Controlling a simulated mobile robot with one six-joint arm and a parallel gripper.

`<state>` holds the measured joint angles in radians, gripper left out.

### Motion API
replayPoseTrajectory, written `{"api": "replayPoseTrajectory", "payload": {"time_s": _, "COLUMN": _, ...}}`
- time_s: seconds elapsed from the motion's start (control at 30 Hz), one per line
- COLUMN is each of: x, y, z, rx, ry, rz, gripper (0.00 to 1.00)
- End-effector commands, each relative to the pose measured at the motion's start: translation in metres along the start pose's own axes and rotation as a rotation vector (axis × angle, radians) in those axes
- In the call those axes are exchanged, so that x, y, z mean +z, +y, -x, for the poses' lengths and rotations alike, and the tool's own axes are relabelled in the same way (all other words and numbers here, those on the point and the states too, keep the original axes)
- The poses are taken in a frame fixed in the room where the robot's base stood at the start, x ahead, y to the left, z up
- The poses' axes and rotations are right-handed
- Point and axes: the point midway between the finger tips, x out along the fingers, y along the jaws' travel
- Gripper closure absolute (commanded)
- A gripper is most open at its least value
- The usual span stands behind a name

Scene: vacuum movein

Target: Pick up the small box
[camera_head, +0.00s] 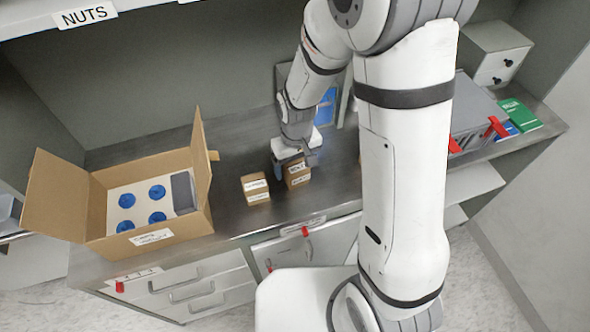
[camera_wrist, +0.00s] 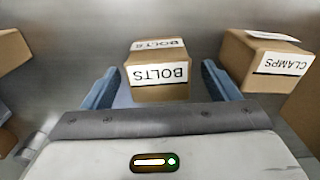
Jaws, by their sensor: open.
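Two small brown boxes with white labels stand side by side on the dark metal counter. In the wrist view, the box labelled BOLTS (camera_wrist: 157,76) lies between the two blue fingers of my gripper (camera_wrist: 160,84). Gaps show on both sides of it, so the fingers are open around it. The CLAMPS box (camera_wrist: 266,62) stands just right of the right finger. In the head view, my gripper (camera_head: 294,158) is over the right-hand small box (camera_head: 297,174) and hides part of it. The left-hand small box (camera_head: 256,188) is uncovered.
A large open carton (camera_head: 150,205) with blue round parts stands left on the counter (camera_head: 235,215). A grey case (camera_head: 472,110) with red latches, green and blue books (camera_head: 518,116) and a drawer unit (camera_head: 497,55) are at right. A blue item (camera_head: 326,108) leans behind my gripper.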

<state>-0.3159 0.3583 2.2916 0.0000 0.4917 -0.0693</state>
Motion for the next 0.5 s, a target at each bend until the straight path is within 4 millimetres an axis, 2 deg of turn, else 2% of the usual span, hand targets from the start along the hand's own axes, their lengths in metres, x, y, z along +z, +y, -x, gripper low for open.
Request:
{"api": "replayPoseTrajectory", "payload": {"time_s": 0.2, "x": 0.000, "y": 0.001, "z": -0.023, "rx": 0.000, "ry": -0.003, "rz": 0.000, "gripper": 0.18}}
{"api": "replayPoseTrajectory", "payload": {"time_s": 0.5, "x": -0.001, "y": 0.000, "z": -0.028, "rx": 0.000, "ry": 0.000, "rz": 0.001, "gripper": 0.18}}
